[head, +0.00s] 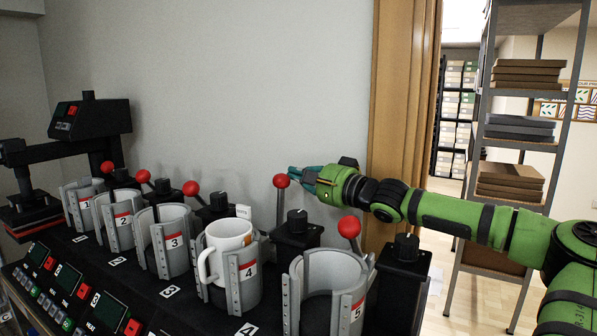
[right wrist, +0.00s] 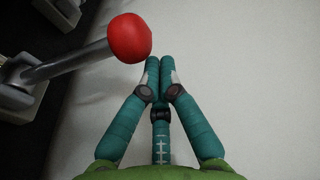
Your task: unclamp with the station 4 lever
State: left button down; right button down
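The station 4 lever has a red ball knob (head: 281,180) on a grey rod that stands nearly upright behind the station 4 clamp (head: 250,273). A white mug (head: 222,262) stands in that clamp, its handle toward the left. My right gripper (head: 292,175) is just right of the red ball at about its height. In the right wrist view its teal fingers (right wrist: 160,62) are drawn together and empty, with the red ball (right wrist: 129,38) to their left. A small gap shows between ball and fingertips there. My left gripper is not in view.
Other grey clamps, including station 5 (head: 330,285) and station 3 (head: 164,240), stand empty in the row, with levers leaning left. The station 5 red ball (head: 348,227) is below my right wrist. A black press (head: 80,135) stands far left. The wall is behind.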

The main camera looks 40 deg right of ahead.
jog(key=shift+s+a+r+n+b, duration=0.1)
jog(key=shift+s+a+n+b, duration=0.05)
jog(key=shift+a+n+b, duration=0.4)
jog(key=shift+s+a+r+n+b, duration=0.1)
jog(key=shift+a+n+b, duration=0.2)
jog(key=shift+b, duration=0.4)
